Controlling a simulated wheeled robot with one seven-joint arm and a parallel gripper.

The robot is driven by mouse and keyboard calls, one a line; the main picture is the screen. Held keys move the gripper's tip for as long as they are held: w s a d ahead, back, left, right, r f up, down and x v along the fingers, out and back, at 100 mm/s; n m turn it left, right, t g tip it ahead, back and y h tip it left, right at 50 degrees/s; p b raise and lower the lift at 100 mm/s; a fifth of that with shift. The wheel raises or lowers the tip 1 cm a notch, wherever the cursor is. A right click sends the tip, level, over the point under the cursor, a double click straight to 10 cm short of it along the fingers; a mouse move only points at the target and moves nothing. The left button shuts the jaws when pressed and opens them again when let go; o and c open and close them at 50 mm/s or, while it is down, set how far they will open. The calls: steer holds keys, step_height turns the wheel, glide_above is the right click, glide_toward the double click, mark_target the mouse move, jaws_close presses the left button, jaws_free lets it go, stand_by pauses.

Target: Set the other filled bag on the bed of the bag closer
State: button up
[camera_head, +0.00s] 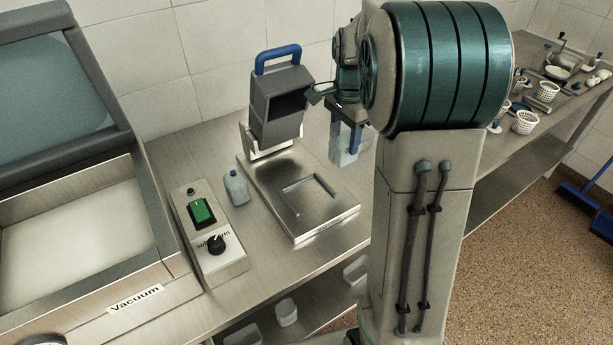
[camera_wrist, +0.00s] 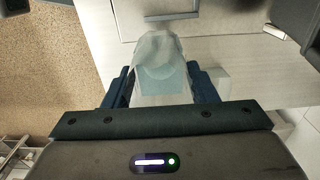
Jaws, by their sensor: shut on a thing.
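My gripper (camera_head: 347,128) is shut on a translucent, pale blue filled bag (camera_head: 343,156). The bag hangs upright below the blue fingers, to the right of the bag closer. In the wrist view the bag (camera_wrist: 160,72) sits between the two blue jaws (camera_wrist: 160,92). The bag closer has a bare steel bed (camera_head: 265,181) with a rectangular recess, and a grey head with a blue handle (camera_head: 278,58) raised at its back. Part of the bed (camera_wrist: 130,18) shows at the top of the wrist view.
A control box (camera_head: 222,262) with a green switch and black knob stands left of the bed. The open vacuum machine (camera_head: 75,245) is at far left. White perforated baskets (camera_head: 525,122) and bowls are on the right counter. A lower shelf holds clear containers (camera_head: 287,312).

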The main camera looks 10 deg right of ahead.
steer(key=shift+s+a+f+p, duration=0.15)
steer(key=shift+a+f+p, duration=0.15)
steer(key=shift+a+f, duration=1.25)
steer(key=shift+s+a+f+p, duration=0.2)
steer(key=shift+a+f+p, duration=0.15)
steer(key=shift+a+f, duration=1.15)
steer(key=shift+s+a+f+p, duration=0.15)
steer(key=shift+a+f+p, duration=0.15)
steer(key=shift+a+f, duration=1.25)
steer(key=shift+d+f, duration=0.15)
steer(key=shift+f, duration=0.05)
steer(key=o, duration=1)
steer(key=shift+o, duration=0.2)
step_height(320, 180, up, 12)
steer(key=f, duration=0.1)
steer(key=s+r+n+t, duration=0.1)
steer(key=s+n+t, duration=0.2)
steer(key=s+n, duration=1.1)
steer(key=s, duration=0.7)
steer(key=shift+s+n+b, duration=0.15)
steer(key=shift+n+b, duration=0.15)
steer(key=shift+b, duration=0.1)
